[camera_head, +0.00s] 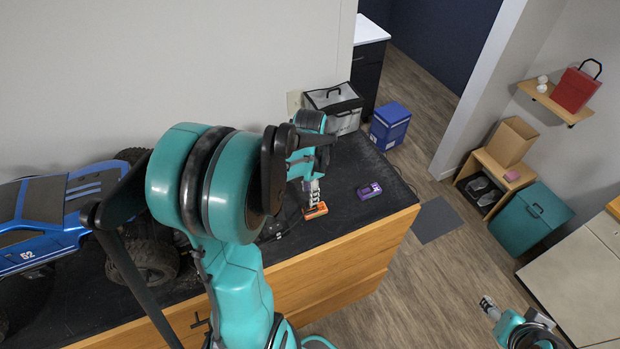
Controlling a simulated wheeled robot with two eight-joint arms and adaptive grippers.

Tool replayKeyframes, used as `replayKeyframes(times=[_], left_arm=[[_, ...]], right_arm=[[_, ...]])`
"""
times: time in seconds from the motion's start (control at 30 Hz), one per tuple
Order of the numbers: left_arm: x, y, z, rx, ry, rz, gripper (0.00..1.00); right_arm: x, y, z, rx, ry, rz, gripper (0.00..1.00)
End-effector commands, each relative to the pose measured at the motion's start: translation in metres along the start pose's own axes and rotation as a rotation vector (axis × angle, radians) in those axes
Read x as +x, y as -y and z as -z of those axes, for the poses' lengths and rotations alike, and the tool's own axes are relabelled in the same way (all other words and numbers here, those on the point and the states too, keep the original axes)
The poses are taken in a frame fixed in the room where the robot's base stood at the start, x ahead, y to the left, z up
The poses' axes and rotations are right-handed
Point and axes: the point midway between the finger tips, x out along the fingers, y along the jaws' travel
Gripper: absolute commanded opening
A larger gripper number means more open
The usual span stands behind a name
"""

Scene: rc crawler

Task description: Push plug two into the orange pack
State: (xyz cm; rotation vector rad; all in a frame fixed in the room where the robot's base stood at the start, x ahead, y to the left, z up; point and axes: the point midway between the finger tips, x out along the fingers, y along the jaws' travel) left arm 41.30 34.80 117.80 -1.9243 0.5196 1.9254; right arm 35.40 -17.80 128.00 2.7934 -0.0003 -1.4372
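The orange pack (316,211) lies on the dark top of the wooden bench, near its front edge. My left arm comes over the bench, and my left gripper (311,192) points down right above the orange pack. The gripper's fingers are small in the picture, and I cannot tell whether they hold anything. I cannot make out plug two; the gripper and arm cover that area. My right gripper (489,306) is at the lower right, away from the bench, and its fingers are too small to judge.
A purple pack (369,191) lies right of the orange pack. A blue truck (60,210) with big black tires stands at the left of the bench. A grey bin (345,120) and a blue box (390,125) stand behind. The bench's right end is mostly clear.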

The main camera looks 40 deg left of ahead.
Motion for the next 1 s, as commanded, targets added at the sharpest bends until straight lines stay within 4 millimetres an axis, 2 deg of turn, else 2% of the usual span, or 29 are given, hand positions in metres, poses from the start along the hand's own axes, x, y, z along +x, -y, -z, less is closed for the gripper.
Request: replayKeyframes(times=[0.03, 0.2, 0.37, 0.47, 0.57, 0.73, 0.9, 1.0], left_arm=[[-0.013, -0.001, 0.000, 0.000, 0.000, 0.000, 0.35], [-0.045, 0.000, 0.000, 0.000, 0.000, 0.000, 0.35], [-0.062, 0.000, 0.000, -0.001, -0.001, 0.001, 0.35], [-0.070, -0.008, 0.003, -0.015, -0.013, 0.016, 0.35], [-0.080, -0.029, 0.010, -0.063, -0.055, 0.063, 0.35], [-0.100, -0.086, 0.024, -0.213, -0.215, 0.162, 0.35], [-0.108, -0.138, 0.031, -0.367, -0.414, 0.197, 0.35], [-0.109, -0.159, 0.033, -0.435, -0.508, 0.188, 0.35]], right_arm=[[-0.002, 0.000, 0.001, 0.000, 0.000, 0.000, 0.56], [-0.004, 0.000, 0.003, 0.000, 0.000, 0.000, 0.56], [-0.005, 0.000, 0.004, 0.000, 0.000, 0.000, 0.56], [-0.005, 0.000, 0.004, 0.000, 0.000, 0.000, 0.56], [-0.005, 0.000, 0.004, 0.000, 0.000, 0.000, 0.56], [-0.005, 0.000, 0.004, 0.000, 0.000, 0.000, 0.56], [-0.005, 0.000, 0.003, 0.000, 0.000, 0.000, 0.56], [-0.005, 0.000, 0.003, 0.000, 0.000, 0.000, 0.56]])
